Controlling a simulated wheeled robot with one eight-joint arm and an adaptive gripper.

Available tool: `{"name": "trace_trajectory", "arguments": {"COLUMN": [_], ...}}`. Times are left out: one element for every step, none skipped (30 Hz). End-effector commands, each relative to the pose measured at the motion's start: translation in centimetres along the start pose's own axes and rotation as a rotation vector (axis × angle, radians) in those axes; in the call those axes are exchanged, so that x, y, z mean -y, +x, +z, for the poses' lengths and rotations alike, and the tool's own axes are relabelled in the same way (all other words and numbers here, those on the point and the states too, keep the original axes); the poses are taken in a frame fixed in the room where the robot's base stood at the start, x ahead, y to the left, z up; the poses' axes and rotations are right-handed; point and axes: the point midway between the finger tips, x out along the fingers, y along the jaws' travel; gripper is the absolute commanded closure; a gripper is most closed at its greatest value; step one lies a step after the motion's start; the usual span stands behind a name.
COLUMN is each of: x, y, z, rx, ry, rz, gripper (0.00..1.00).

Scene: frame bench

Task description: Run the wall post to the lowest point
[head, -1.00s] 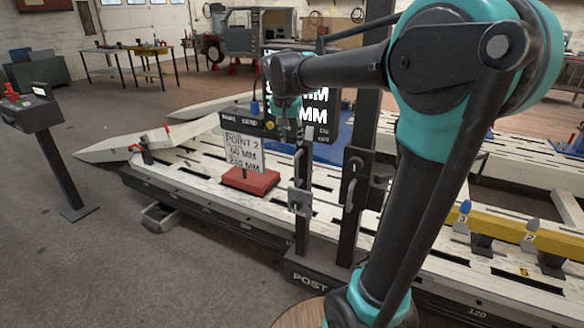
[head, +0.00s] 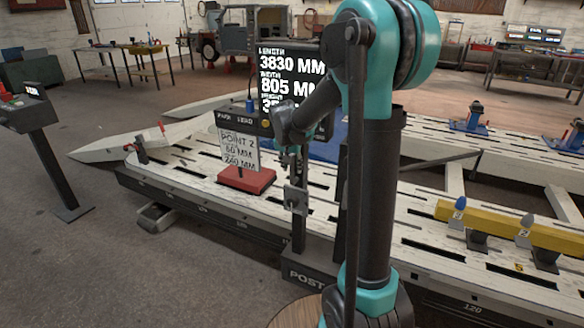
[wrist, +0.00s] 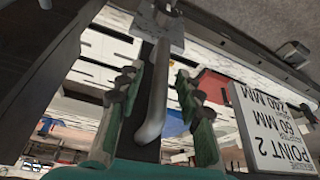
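The dark post (head: 299,236) stands upright on a base marked POST (head: 305,277), in front of the bench, with a light grey plate (head: 296,199) on it. My gripper (head: 292,158) is at the post above that plate, partly hidden by my arm. In the wrist view my gripper (wrist: 157,78) has its two green fingers spread on either side of a grey bar handle (wrist: 155,100). Gaps show between the handle and both fingers. The handle runs from the plate (wrist: 165,22). A second upright is mostly hidden behind my arm in the head view.
A card reading POINT 2, 60 MM, 240 MM (head: 239,150) stands on a red block (head: 246,181) left of the post. A screen (head: 288,78) with measurements is behind. The slotted bench (head: 200,164) carries a yellow beam (head: 560,241) at right. Floor is clear at left front.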

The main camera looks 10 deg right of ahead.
Motion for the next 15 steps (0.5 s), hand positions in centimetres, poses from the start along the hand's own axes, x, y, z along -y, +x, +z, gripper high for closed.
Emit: {"name": "trace_trajectory", "arguments": {"x": [-0.02, -0.03, -0.04, -0.04, -0.04, -0.04, -0.04, -0.03, -0.03, -0.03, -0.03, -0.03, -0.02, -0.02, -0.02], "y": [0.3, 0.4, 0.5, 0.54, 0.57, 0.58, 0.58, 0.58, 0.57, 0.56, 0.56, 0.56, 0.56, 0.55, 0.55], "z": [0.01, 0.02, 0.03, 0.04, 0.04, 0.04, 0.04, 0.04, 0.04, 0.04, 0.04, 0.04, 0.04, 0.04, 0.04], "rx": [0.0, 0.0, 0.0, 0.0, 0.0, 0.0, 0.0, 0.0, 0.0, 0.0, 0.0, 0.0, 0.0, 0.0, 0.0], "ry": [0.0, 0.0, 0.0, 0.0, 0.0, 0.0, 0.0, 0.0, 0.0, 0.0, 0.0, 0.0, 0.0, 0.0, 0.0], "rz": [0.0, 0.0, 0.0, 0.0, 0.0, 0.0, 0.0, 0.0, 0.0, 0.0, 0.0, 0.0, 0.0, 0.0, 0.0], "gripper": [0.64, 0.64, 0.64, 0.64, 0.64, 0.64, 0.64, 0.64, 0.64, 0.64, 0.64, 0.69, 0.73, 0.77, 0.81]}}
